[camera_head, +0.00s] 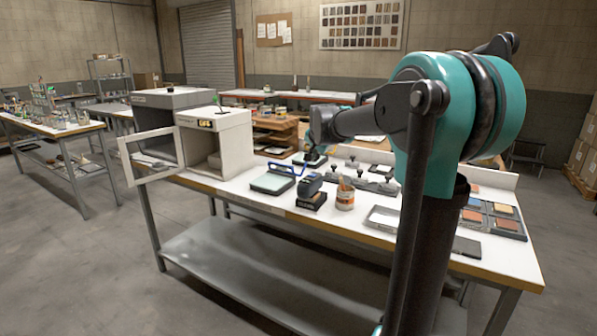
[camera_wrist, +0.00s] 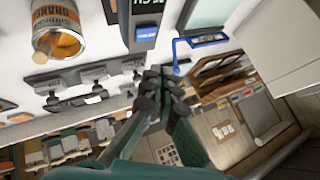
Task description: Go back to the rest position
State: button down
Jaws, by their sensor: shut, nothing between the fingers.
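My arm reaches out over the white worktable (camera_head: 250,208). My gripper (camera_head: 312,160) is over the back part of the table in the head view, small and partly hidden by the wrist. In the wrist view, its dark fingertips (camera_wrist: 165,88) are together with nothing between them. No object hangs from the gripper.
A white box oven (camera_head: 218,145) stands with its door (camera_head: 150,156) swung open at left. A black device (camera_head: 310,192), an orange-labelled can (camera_head: 345,196) and a glass-topped device (camera_head: 272,183) stand on the table. Colour samples (camera_head: 506,224) lie at right.

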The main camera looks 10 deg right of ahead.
jog(key=s+d+f+n+g, duration=0.1)
jog(key=s+f+n, duration=0.2)
jog(key=s+f, duration=0.6)
jog(key=s+d+f+n+g, duration=0.1)
jog(key=s+f+n+g, duration=0.1)
jog(key=s+f, duration=0.7)
jog(key=s+d+f+n+g, duration=0.1)
jog(key=s+f+n, duration=0.2)
jog(key=s+f, duration=0.6)
jog(key=s, duration=1.2)
jog(key=shift+s+d+f+n+g, duration=0.3)
jog(key=shift+d+n+g, duration=0.05)
jog(key=shift+n+g, duration=0.05)
jog(key=c, duration=2.2)
grip_release()
